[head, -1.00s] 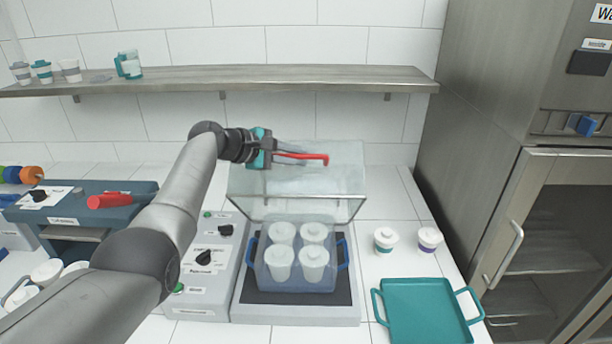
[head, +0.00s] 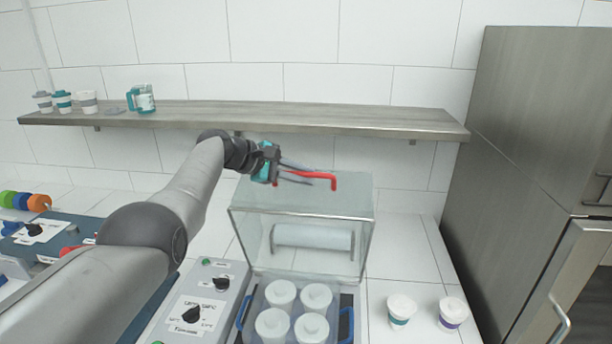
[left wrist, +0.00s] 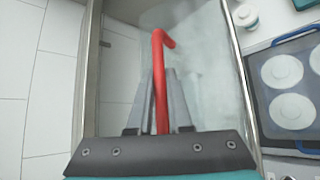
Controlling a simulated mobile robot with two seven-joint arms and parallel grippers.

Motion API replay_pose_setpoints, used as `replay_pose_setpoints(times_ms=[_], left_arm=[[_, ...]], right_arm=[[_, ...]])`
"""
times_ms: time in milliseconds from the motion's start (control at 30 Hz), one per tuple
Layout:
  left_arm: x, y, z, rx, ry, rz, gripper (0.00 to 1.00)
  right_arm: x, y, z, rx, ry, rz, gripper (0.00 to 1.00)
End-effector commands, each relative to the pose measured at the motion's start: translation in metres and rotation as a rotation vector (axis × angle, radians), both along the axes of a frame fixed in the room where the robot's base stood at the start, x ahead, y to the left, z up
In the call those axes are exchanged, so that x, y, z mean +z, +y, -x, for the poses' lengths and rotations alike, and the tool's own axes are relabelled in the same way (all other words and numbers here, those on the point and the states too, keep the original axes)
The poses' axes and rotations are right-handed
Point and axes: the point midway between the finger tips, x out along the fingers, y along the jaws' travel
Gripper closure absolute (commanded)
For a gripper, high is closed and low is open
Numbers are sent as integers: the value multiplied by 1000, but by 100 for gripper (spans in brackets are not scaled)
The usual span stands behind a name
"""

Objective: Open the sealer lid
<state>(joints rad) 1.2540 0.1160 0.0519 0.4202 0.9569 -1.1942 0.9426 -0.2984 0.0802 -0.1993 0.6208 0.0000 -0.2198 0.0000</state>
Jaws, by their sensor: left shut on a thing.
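The sealer lid (head: 250,235) is a clear glass box-like cover with a red handle (head: 333,183) on its top. It stands raised and tilted back behind the cups, with its open side towards me. My left gripper (head: 312,175) is shut on the red handle. In the left wrist view the handle (left wrist: 160,75) runs between the two fingers and its bent end sticks out past them. The lid's glass (left wrist: 212,75) lies beneath. Below the lid, the sealer holds a blue-handled tray (head: 345,325) with several white lidded cups (head: 281,294). My right gripper is out of view.
The control panel (head: 222,270) with black knobs is left of the tray. Two lidded cups (head: 401,309) (head: 452,312) stand on the right counter. A wooden shelf (head: 300,116) with cups and a jug runs above. A steel cabinet (head: 530,130) stands at right.

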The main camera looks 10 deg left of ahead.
Motion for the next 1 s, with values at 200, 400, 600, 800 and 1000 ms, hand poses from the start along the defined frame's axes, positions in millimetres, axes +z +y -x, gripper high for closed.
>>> replay_pose_setpoints(times_ms=[200, 400, 600, 800, 1000], left_arm=[[-2, 0, 1, -2, 4, -2, 100], [-3, 0, 1, -2, 4, -2, 73], [-1, 0, 0, -1, 2, -2, 54], [-1, 0, 0, -1, 1, -1, 54], [2, 4, 2, 0, -1, 1, 54]], right_arm=[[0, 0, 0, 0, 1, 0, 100], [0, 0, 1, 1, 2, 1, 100], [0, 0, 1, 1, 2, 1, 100], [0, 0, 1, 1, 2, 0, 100], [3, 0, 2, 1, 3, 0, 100]])
